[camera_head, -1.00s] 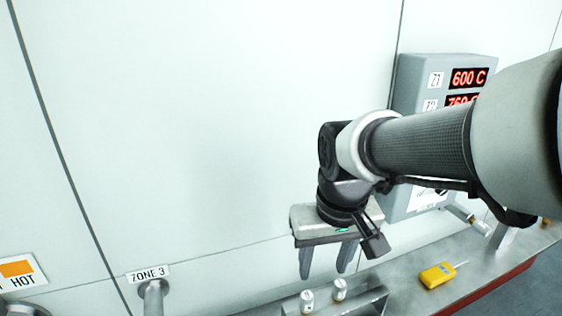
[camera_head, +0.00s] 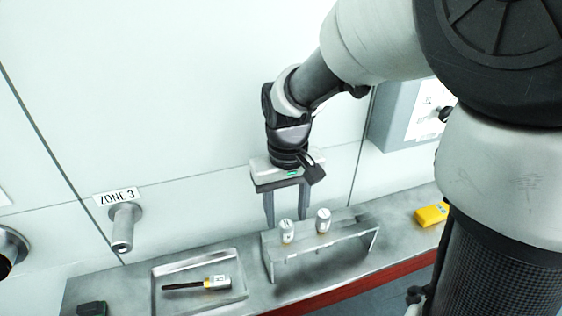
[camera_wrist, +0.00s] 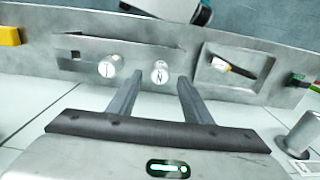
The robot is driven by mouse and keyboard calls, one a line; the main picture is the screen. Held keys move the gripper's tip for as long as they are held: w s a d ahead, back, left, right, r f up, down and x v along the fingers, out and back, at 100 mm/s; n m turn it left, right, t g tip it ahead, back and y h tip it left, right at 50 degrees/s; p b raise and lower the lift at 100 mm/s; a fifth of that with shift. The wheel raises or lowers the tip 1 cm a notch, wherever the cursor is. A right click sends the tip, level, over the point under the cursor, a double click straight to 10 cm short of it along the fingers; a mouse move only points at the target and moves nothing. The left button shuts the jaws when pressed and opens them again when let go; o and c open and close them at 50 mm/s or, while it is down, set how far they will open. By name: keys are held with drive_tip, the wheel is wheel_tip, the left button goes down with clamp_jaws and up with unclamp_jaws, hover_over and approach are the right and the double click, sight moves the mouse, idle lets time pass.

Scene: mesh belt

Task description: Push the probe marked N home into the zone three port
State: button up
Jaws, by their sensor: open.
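The probe marked N (camera_head: 287,232) stands upright in a rack (camera_head: 320,249), its white cap on top; its shaft is mostly hidden. In the wrist view its cap (camera_wrist: 159,71) shows the N just beyond and between the fingertips. My gripper (camera_head: 287,214) points down with its two fingers apart and empty, behind and slightly above that cap. It shows spread in the wrist view (camera_wrist: 157,80). The zone three port (camera_head: 123,226) is a grey tube sticking out of the wall under its ZONE 3 label (camera_head: 117,196), left of the rack.
A second white-capped probe (camera_head: 323,220) stands right of N in the rack. A tray (camera_head: 163,300) left of the rack holds a dark-shafted probe (camera_head: 215,282). A yellow device (camera_head: 431,214) lies at right. A dark green object (camera_head: 92,308) sits at lower left.

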sight(286, 224)
drive_tip(key=shift+f+b, duration=1.8)
drive_tip(key=shift+f, duration=1.1)
drive_tip(key=c, duration=1)
drive_tip(key=shift+r, duration=0.1)
wheel_tip(286, 224, up, 12)
drive_tip(key=p, duration=1)
drive_tip(key=shift+r, duration=0.15)
